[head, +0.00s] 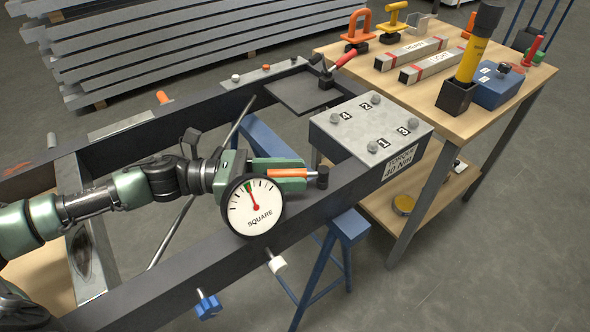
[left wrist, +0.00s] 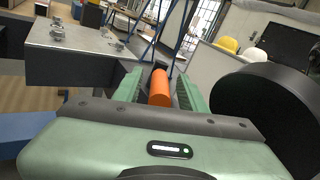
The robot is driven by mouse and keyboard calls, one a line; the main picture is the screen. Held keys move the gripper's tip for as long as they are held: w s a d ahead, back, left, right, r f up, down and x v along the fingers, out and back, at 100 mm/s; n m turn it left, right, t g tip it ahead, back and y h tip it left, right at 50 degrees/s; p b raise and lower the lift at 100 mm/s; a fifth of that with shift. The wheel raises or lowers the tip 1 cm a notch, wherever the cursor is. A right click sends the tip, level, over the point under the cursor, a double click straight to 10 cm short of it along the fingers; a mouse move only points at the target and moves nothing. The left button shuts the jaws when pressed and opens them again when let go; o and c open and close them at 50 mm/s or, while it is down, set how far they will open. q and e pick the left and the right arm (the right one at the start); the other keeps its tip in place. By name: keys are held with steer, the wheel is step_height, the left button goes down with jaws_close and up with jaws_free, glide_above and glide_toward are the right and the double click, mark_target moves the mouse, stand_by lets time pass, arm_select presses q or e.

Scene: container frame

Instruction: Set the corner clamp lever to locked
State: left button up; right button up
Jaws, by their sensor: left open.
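An orange cylindrical handle (head: 288,173) with a black end piece (head: 322,177) is at the near beam of the dark frame (head: 190,262). My left gripper (head: 302,173) is open, with its green fingers on either side of this handle. The left wrist view shows the orange handle (left wrist: 159,88) between the two fingers; I cannot tell whether they touch it. A red lever (head: 346,58) on a black clamp body (head: 325,78) stands at the far corner of the frame, away from the gripper. I cannot tell which lever is the corner clamp's. My right gripper is not in view.
A round dial marked SQUARE (head: 254,206) sits just in front of the gripper. A grey block with numbered bolts (head: 350,122) is to the right. A wooden workbench (head: 425,95) holds tools and bars. Blue (head: 208,305) and white (head: 277,264) knobs stick out from the near beam.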

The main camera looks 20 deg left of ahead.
arm_select(q)
steer(key=shift+w+d, duration=0.15)
steer(key=shift+d, duration=0.3)
jaws_close()
stand_by(1.1)
